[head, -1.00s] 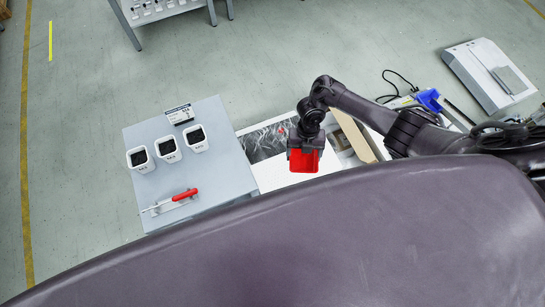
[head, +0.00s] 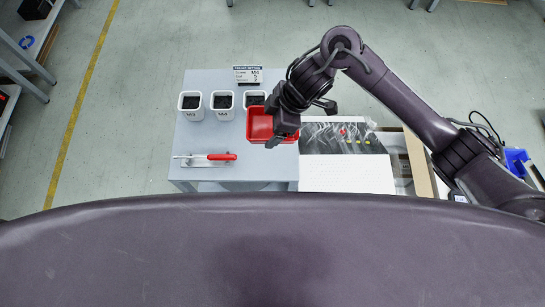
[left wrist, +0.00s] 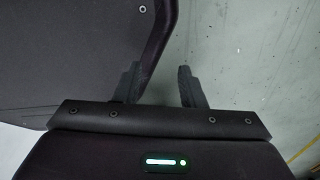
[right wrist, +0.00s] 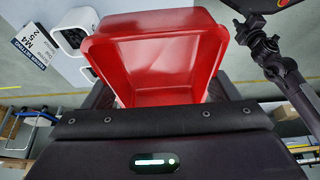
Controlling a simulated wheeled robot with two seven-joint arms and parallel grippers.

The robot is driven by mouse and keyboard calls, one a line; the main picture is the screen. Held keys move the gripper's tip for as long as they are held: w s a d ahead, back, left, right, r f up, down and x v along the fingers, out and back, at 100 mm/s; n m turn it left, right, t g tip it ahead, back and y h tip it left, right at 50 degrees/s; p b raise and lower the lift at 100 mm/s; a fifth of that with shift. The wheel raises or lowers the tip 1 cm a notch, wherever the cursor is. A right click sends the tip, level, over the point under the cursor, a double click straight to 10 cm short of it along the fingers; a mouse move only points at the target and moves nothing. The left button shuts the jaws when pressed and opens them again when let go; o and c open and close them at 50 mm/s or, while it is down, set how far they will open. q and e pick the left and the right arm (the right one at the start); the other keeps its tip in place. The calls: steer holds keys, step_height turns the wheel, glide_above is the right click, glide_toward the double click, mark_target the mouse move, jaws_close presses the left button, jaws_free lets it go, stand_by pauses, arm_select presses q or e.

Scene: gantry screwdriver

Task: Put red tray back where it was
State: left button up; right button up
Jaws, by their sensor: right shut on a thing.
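The red tray (head: 259,124) is an open box, held over the right part of the grey table in the head view. It partly covers the front of the rightmost white bin. My right gripper (head: 281,136) is shut on the tray's right side. In the right wrist view the tray (right wrist: 155,60) fills the space past the fingers, its inside empty where visible. I cannot tell whether its bottom touches the table. My left gripper (left wrist: 158,86) shows only in the left wrist view, with its fingers apart and nothing between them.
The grey table (head: 240,165) carries white bins (head: 223,105), a sign (head: 248,75) behind them and a red-handled screwdriver (head: 215,157) at the front left. A white surface with a dark picture (head: 345,137) adjoins on the right. A blue bin (head: 515,162) stands far right.

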steer(key=b, duration=0.1)
glide_above(268, 158)
steer(key=d, duration=0.1)
step_height(268, 158, down, 4)
steer(key=f, duration=0.1)
steer(key=f+b, duration=0.2)
steer(key=f, duration=0.7)
steer(key=shift+d+f, duration=0.1)
steer(key=shift+d, duration=0.1)
step_height(268, 158, down, 4)
steer(key=shift+f+b, duration=0.25)
steer(key=shift+b, duration=0.6)
arm_select(q)
steer(key=w+d, duration=0.1)
steer(key=w, duration=0.8)
steer(key=shift+d+f+t, duration=0.2)
steer(key=shift+d+t, duration=0.1)
arm_select(e)
steer(key=shift+f, duration=0.35)
steer(key=shift+f, duration=0.1)
steer(key=o, duration=1)
arm_select(q)
steer(key=shift+w+d, duration=0.1)
steer(key=shift+w, duration=0.1)
steer(key=shift+r, duration=0.1)
